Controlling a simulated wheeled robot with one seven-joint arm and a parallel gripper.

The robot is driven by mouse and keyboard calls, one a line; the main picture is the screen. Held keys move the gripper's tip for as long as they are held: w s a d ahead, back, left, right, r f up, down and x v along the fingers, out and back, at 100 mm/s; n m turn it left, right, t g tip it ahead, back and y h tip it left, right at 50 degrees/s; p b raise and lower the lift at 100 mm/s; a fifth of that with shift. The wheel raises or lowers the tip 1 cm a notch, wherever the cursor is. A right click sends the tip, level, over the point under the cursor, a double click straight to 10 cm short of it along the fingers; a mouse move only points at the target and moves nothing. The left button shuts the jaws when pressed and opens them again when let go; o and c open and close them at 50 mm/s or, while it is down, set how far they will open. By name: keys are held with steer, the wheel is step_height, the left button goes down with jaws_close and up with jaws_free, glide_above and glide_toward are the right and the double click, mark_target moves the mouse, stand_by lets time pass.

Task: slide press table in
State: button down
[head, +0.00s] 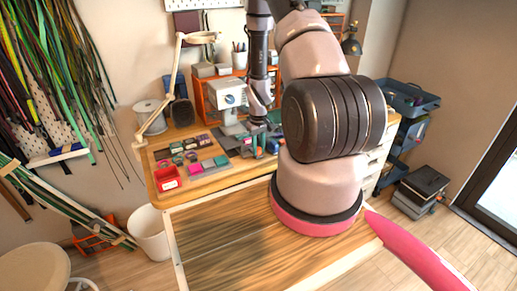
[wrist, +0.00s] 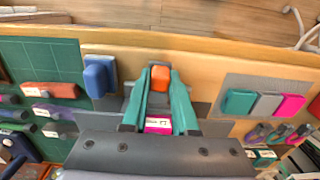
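The pale press (head: 229,97), a boxy machine with a round face, stands on the workbench in the head view. Its sliding table is hard to make out there. In the wrist view a small orange block (wrist: 160,78), perhaps a handle, shows between the tips of my gripper (wrist: 161,75). The two teal fingers stand apart with almost no visible gap to the block; whether they touch it I cannot tell. A grey plate (wrist: 205,128) and a pink labelled piece (wrist: 158,125) lie below. In the head view my gripper (head: 262,122) is low over the bench, right of the press, partly unclear.
A blue block (wrist: 100,75) is close left of my fingers. Teal, grey and pink blocks (wrist: 266,104) lie on a grey mat to the right. A lamp (head: 165,95) rises at the left.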

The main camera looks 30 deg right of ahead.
steer(key=w, duration=1.3)
steer(key=shift+a, duration=0.2)
steer(key=shift+w, duration=0.1)
steer(key=c, duration=0.7)
jaws_free()
step_height(320, 180, up, 11)
steer(key=shift+f, duration=0.1)
